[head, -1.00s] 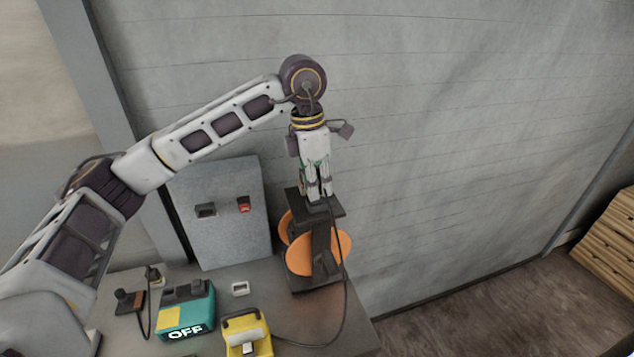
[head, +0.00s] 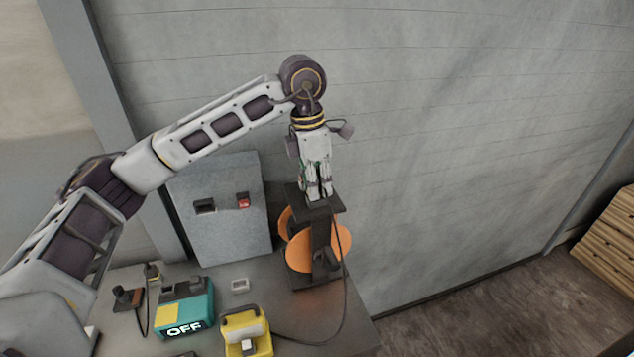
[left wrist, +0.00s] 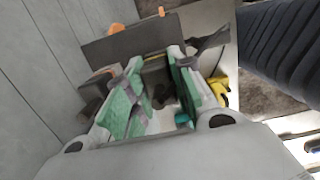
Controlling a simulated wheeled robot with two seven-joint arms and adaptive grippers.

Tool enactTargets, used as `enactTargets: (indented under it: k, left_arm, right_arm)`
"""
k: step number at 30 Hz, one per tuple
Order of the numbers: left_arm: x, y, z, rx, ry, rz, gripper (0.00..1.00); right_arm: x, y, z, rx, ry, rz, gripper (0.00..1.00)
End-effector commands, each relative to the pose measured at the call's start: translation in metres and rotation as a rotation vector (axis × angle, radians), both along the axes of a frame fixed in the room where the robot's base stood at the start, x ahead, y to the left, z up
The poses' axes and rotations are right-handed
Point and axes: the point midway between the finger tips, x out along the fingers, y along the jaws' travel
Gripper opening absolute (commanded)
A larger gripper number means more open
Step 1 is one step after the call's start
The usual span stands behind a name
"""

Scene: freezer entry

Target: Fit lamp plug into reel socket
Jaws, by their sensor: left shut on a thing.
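The cable reel, with orange discs (head: 299,258) and a dark frame, stands at the right end of the bench. Its flat dark top plate (head: 332,208) also shows in the left wrist view (left wrist: 125,42). My left gripper (head: 319,196) points down at this plate, shut on the lamp plug; a dark block, likely the plug, shows between its green-padded fingers (left wrist: 160,78). A black cable (head: 345,295) runs from there down to the yellow lamp (head: 238,328). The fingers hide the socket, and I cannot tell whether the plug is in it. My right gripper is out of view.
On the bench stand a teal box (head: 186,310) reading "OFF", a small white socket piece (head: 240,286), and a dark plug-like piece with a cable (head: 127,298). A grey panel (head: 222,225) with a red switch stands behind. Wooden crates (head: 612,235) are far right.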

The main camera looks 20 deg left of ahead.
Motion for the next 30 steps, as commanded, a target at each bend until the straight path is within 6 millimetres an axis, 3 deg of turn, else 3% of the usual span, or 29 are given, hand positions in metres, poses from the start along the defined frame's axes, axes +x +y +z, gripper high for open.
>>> enactTargets:
  k: [13, 14, 19, 30]
  left_arm:
    - [0.0000, 0.0001, -0.0070, 0.001, 0.001, 0.000, 0.00]
    - [-0.0001, 0.0000, -0.0068, 0.001, 0.001, 0.000, 0.27]
    - [-0.0001, 0.0000, -0.0062, 0.001, 0.001, 0.000, 0.48]
    - [-0.0001, 0.0001, -0.0050, 0.000, 0.000, 0.000, 0.49]
  right_arm:
    - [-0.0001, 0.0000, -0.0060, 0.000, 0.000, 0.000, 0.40]
    - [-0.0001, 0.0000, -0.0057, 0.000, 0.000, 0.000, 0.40]
    - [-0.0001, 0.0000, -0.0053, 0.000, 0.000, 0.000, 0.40]
    - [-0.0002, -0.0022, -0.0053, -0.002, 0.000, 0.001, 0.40]
